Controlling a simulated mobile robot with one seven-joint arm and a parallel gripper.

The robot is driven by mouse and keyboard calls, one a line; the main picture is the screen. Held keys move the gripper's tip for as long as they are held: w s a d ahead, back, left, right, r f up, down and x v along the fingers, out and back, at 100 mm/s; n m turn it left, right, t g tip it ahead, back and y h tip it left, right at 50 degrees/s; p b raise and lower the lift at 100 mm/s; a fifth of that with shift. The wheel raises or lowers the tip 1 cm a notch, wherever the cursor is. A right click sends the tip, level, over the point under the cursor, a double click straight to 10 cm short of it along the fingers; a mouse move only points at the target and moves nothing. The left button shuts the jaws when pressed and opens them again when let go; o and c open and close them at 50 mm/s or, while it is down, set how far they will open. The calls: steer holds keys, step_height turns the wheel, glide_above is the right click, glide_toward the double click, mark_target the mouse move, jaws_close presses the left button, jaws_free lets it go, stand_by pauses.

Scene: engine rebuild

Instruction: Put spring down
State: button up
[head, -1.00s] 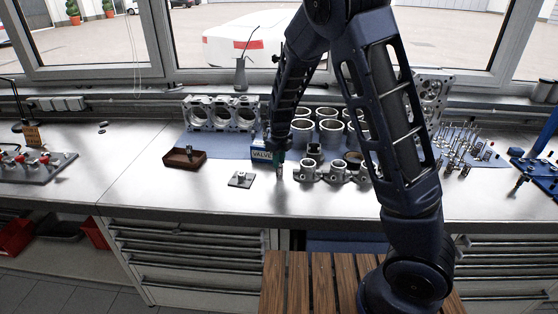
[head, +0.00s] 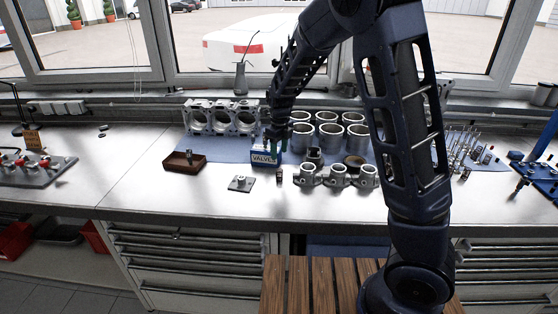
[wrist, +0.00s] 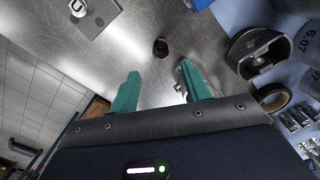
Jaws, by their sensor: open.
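The spring (head: 279,175), a small dark cylinder, stands upright on the bare metal worktop in front of the VALVE box (head: 265,158). It also shows in the wrist view (wrist: 160,47), seen from above, its coils too small to make out. My gripper (head: 273,150) is raised above and behind it in the head view, in front of the box's right part. In the wrist view my gripper (wrist: 159,74) has its two teal fingers spread with nothing between them. The spring lies beyond the fingertips, apart from both.
A small square plate with a part on it (head: 241,184) lies to the left. A brown tray (head: 172,164) is further left. Metal castings (head: 337,178) stand close on the right, with cylinder liners (head: 329,135) behind. The worktop's front strip is clear.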

step_height(320, 180, up, 6)
steer(key=f, duration=0.1)
steer(key=s+d+r+n+y, duration=0.1)
steer(key=s+d+r+n, duration=0.1)
steer(key=d+r+n, duration=0.35)
steer(key=s+d+r+n+t, duration=0.1)
steer(key=s+d+r+n, duration=0.15)
steer(key=d, duration=0.65)
steer(key=s+d+r+n+y, duration=0.1)
steer(key=s+d+r+n, duration=0.2)
steer(key=d, duration=0.4)
steer(key=s+d+r+n+t+h, duration=0.1)
steer(key=s+d+n, duration=0.5)
steer(key=s, duration=0.2)
steer(key=s+d+r+n+t+h, duration=0.1)
steer(key=s+d+n+t, duration=0.1)
steer(key=s+d+n, duration=0.4)
steer(key=s+n, duration=0.1)
steer(key=s, duration=0.1)
steer(key=shift+s+n, duration=0.3)
